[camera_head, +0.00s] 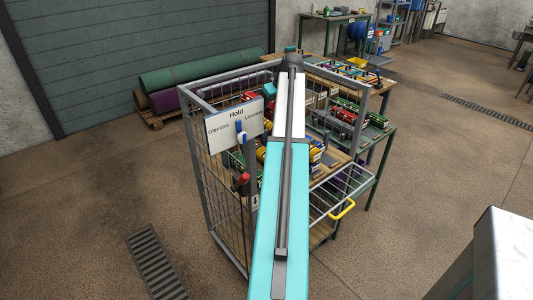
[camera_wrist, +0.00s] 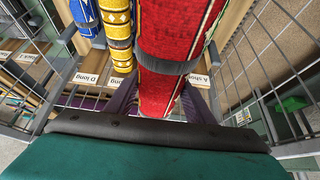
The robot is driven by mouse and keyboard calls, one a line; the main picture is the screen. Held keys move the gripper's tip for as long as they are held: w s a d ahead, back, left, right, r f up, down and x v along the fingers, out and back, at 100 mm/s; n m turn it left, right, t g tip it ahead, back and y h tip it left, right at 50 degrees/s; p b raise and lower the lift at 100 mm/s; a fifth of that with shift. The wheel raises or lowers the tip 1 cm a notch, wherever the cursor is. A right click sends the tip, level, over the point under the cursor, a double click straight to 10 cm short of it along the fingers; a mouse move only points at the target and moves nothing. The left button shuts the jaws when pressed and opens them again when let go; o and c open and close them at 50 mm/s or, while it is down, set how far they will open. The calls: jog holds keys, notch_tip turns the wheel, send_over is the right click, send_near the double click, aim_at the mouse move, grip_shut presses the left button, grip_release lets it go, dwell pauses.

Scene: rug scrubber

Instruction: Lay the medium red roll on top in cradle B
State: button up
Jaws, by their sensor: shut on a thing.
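A red roll (camera_wrist: 157,95) with patterned edging lies between the two dark fingers of my gripper (camera_wrist: 160,88) in the wrist view. The gripper is shut on it. More red rug (camera_wrist: 172,28) shows beyond a grey band (camera_wrist: 168,66); I cannot tell whether it is the same roll or another. A yellow roll (camera_wrist: 118,35) and a blue roll (camera_wrist: 84,15) lie to its left. White labels are below them; one beside the right finger starts with A (camera_wrist: 197,80). No label for cradle B is readable. In the head view my arm hides the gripper.
My arm reaches over a wire-mesh cage cart (camera_head: 197,140) with a sign (camera_head: 235,120) and a yellow handle (camera_head: 342,210). Mesh walls (camera_wrist: 262,75) stand close on both sides in the wrist view. Long rolls (camera_head: 200,72) lie on a pallet behind. Open floor is at the left.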

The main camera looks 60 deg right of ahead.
jog(key=shift+f, duration=0.1)
notch_tip(320, 180, down, 14)
jog(key=shift+r+p, duration=0.1)
jog(key=shift+p, duration=1.05)
jog(key=shift+f+p, duration=0.35)
jog(key=shift+f, duration=1.65)
jog(key=shift+f, duration=0.15)
jog(key=o, duration=1.2)
jog(key=shift+r, duration=0.2)
jog(key=shift+b+v, duration=0.9)
jog(key=shift+v, duration=5.05)
